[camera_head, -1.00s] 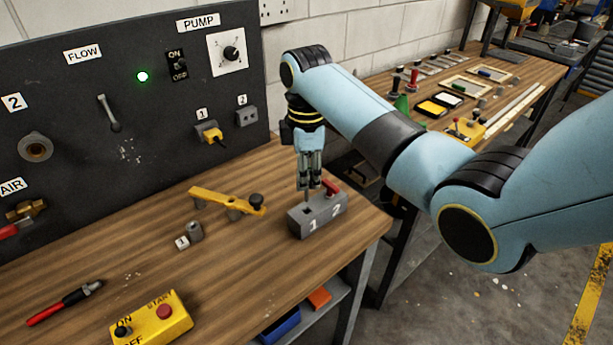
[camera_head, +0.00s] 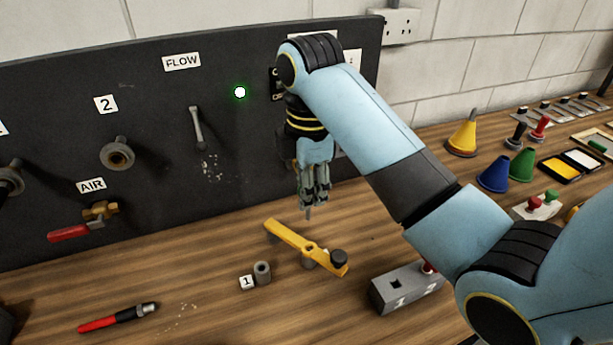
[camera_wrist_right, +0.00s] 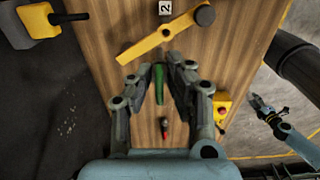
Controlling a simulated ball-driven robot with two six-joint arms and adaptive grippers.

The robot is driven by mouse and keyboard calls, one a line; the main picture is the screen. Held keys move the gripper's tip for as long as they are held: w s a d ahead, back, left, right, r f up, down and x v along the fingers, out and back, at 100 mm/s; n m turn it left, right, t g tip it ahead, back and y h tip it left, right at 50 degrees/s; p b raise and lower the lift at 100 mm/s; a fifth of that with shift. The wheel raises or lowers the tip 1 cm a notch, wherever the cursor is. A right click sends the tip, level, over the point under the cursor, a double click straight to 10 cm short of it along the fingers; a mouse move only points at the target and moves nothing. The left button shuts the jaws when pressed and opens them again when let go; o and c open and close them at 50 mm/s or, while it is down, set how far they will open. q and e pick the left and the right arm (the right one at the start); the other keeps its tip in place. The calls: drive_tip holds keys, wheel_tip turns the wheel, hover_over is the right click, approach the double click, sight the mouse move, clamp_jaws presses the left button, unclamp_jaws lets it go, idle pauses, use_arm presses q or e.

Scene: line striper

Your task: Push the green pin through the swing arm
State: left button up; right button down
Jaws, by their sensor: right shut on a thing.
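The yellow swing arm (camera_head: 290,240) lies above the bench, with a hole near its middle and a black knob at its right end. It also shows in the right wrist view (camera_wrist_right: 150,48). My right gripper (camera_head: 311,203) is above the bench, apart from the swing arm. It is shut on the green pin (camera_wrist_right: 159,82), which shows between the fingers in the right wrist view. A thin grey tip points down below the fingers in the head view. My left gripper (camera_wrist_right: 260,104) shows small at the right of the wrist view; its jaw opening is unclear.
A grey block (camera_head: 405,290) marked 1 and 2 has an empty square hole at 1 and a red-topped pin at 2. A grey sleeve (camera_head: 262,272) stands by label 1. A red-handled tool (camera_head: 115,318) lies front left. The dark panel (camera_head: 50,115) rises behind.

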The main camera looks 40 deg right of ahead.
use_arm(q)
drive_tip(key=shift+s+a, duration=0.45)
use_arm(e)
wheel_tip(320, 180, down, 6)
drive_tip(key=shift+s+a, duration=0.15)
drive_tip(key=shift+s, duration=0.25)
use_arm(q)
drive_tip(key=shift+a, duration=0.25)
use_arm(e)
drive_tip(key=shift+f, duration=0.1)
use_arm(q)
drive_tip(key=shift+f+b, duration=0.3)
use_arm(e)
drive_tip(key=shift+f, duration=2.8)
idle(1.3)
drive_tip(key=c, duration=1.2)
unclamp_jaws()
drive_tip(key=shift+o, duration=0.3)
drive_tip(key=shift+o, duration=1.3)
